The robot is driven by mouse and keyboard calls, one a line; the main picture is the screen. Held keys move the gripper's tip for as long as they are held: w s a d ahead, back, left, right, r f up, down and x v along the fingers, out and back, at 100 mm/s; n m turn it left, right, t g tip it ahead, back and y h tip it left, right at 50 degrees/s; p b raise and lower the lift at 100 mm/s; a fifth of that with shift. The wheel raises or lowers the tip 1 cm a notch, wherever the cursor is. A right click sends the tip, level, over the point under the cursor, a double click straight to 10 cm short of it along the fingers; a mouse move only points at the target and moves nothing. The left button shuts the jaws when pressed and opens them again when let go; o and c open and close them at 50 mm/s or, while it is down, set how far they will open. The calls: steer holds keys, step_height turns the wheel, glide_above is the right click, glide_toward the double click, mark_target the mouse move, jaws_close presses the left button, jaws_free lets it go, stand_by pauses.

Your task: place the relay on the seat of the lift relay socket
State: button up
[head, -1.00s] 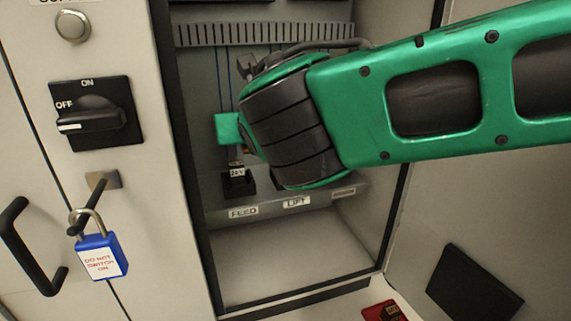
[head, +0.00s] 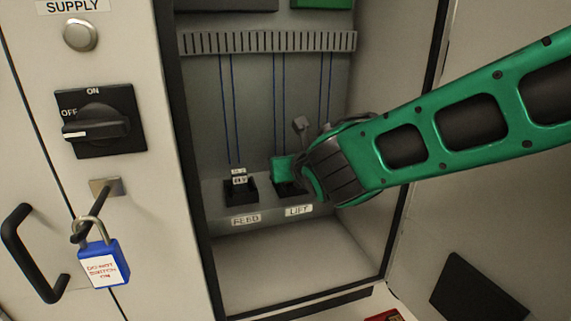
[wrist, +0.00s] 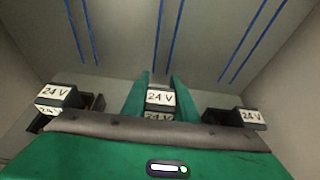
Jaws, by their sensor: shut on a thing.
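My gripper (wrist: 160,95) is shut on the relay (wrist: 160,97), a small block with white 24 V labels, held between the two green fingers in the wrist view. In the head view my gripper (head: 286,168) is at the lift relay socket (head: 287,188), a black base above the LIFT label (head: 299,211). The held relay is hidden there behind the finger and wrist. Whether it touches the seat or is just above it, I cannot tell.
The FEED socket (head: 240,192) at left carries its own relay (head: 239,175). Another 24 V relay (wrist: 252,117) stands at right in the wrist view. Blue wires run up the back wall to a slotted duct (head: 268,42). A blue padlock (head: 103,263) hangs below the OFF switch (head: 97,124).

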steer(key=shift+f, duration=0.25)
steer(key=shift+f, duration=0.1)
steer(key=o, duration=1.1)
steer(key=shift+c, duration=0.2)
steer(key=shift+s+r, duration=0.2)
steer(key=v, duration=1.1)
steer(key=shift+s, duration=0.25)
steer(key=shift+d+r, duration=0.1)
steer(key=shift+d, duration=0.05)
